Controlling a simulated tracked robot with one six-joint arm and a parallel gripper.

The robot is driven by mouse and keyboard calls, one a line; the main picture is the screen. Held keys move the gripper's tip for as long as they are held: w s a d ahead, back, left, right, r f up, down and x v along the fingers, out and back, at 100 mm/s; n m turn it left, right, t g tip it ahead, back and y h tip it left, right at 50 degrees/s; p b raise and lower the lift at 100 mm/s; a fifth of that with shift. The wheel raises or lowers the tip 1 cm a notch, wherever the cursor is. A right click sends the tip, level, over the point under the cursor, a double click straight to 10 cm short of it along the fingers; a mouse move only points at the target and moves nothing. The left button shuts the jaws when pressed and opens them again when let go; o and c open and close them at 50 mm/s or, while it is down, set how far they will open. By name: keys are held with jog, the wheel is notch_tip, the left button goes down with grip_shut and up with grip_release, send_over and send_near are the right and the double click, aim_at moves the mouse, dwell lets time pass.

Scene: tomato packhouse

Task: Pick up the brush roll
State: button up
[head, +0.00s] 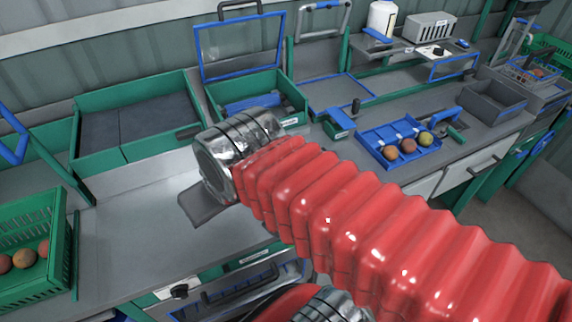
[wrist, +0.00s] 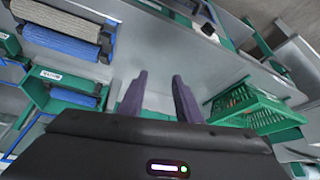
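In the wrist view, a ribbed grey-beige roll (wrist: 58,18) and a ribbed blue roll (wrist: 60,42) lie side by side at the upper left, in a dark holder with a blue edge. Another blue roll (wrist: 76,97) lies in a green-walled compartment below them. I cannot tell which one is the brush roll. My gripper (wrist: 160,78) has two purple-grey fingers standing apart, with nothing between them. It is to the right of the rolls and apart from them. In the head view, my red arm hides much of the bench, and the fingers do not show.
A green crate (head: 62,207) with tomatoes stands at the left, and a blue tray (head: 372,153) with several tomatoes at the right. A green bin (head: 213,90) with a raised blue-framed lid stands at the back. The grey bench (head: 135,235) is clear at the left.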

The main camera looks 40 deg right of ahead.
jog(key=shift+o, duration=1.4)
jog(key=shift+d, duration=0.15)
jog(key=shift+w+d+m, duration=0.2)
jog(key=shift+d+m, duration=0.05)
jog(key=shift+m, duration=0.15)
jog(key=w+d+f+m, duration=0.1)
jog(key=d+m, duration=0.6)
jog(key=d, duration=0.1)
jog(key=w+d+f+m+g, duration=0.1)
jog(key=d+m, duration=0.5)
jog(key=d, duration=0.3)
jog(key=w+d+f+m+h, duration=0.1)
jog(key=w+d+m, duration=0.1)
jog(key=d+m, duration=0.5)
jog(key=shift+d+f+m, duration=0.3)
jog(key=shift+d, duration=0.55)
jog(key=shift+x, duration=4.3)
jog(key=shift+s+d+f, duration=0.1)
jog(key=shift+s, duration=0.05)
